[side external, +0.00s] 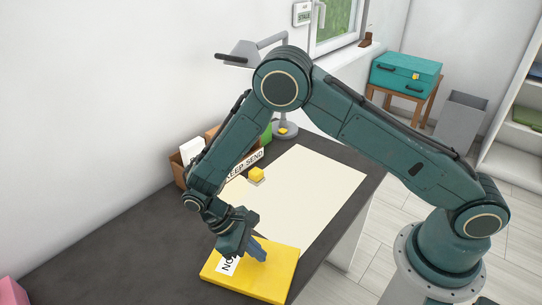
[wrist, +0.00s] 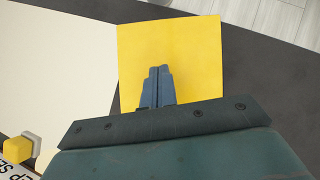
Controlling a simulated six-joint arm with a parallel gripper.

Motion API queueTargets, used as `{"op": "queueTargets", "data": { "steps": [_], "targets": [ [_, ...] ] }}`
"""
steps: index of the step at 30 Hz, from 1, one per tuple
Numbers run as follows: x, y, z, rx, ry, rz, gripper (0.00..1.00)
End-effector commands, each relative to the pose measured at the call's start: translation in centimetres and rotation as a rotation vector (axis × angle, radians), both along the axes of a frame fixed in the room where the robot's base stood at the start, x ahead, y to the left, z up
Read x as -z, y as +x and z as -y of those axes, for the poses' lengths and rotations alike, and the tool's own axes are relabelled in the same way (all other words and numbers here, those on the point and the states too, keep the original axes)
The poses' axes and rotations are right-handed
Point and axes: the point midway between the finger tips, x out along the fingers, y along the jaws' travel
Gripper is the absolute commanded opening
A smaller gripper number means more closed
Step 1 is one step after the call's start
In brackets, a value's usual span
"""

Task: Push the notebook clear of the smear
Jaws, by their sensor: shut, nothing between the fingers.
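The yellow notebook (side external: 272,274) lies flat on the dark desk at the front, with a white label partly hidden by my gripper. It also shows in the wrist view (wrist: 190,52), one edge along the cream sheet. My gripper (side external: 261,256) is shut and empty, its blue fingers pointing down over the notebook. In the wrist view the closed fingertips (wrist: 159,70) overlap the notebook's near part; I cannot tell whether they touch it. No smear shows in either view.
The cream sheet (side external: 315,185) covers the desk's middle. A small yellow cube (side external: 257,174) sits on its left part, near a box with a "KEEP SEND" sign (side external: 245,164). Dark desk (side external: 120,240) is bare at left.

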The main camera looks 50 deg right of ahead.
Motion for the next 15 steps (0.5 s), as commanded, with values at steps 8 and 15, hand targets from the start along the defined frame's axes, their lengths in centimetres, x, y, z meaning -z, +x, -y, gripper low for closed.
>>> {"op": "queueTargets", "data": {
  "steps": [8, 15],
  "targets": [
    [1.4, -0.4, 0.2, 0.001, 0.0, -0.001, 0.0],
    [1.9, -0.5, 0.2, 0.0, 0.0, 0.0, 0.0]
  ]
}}
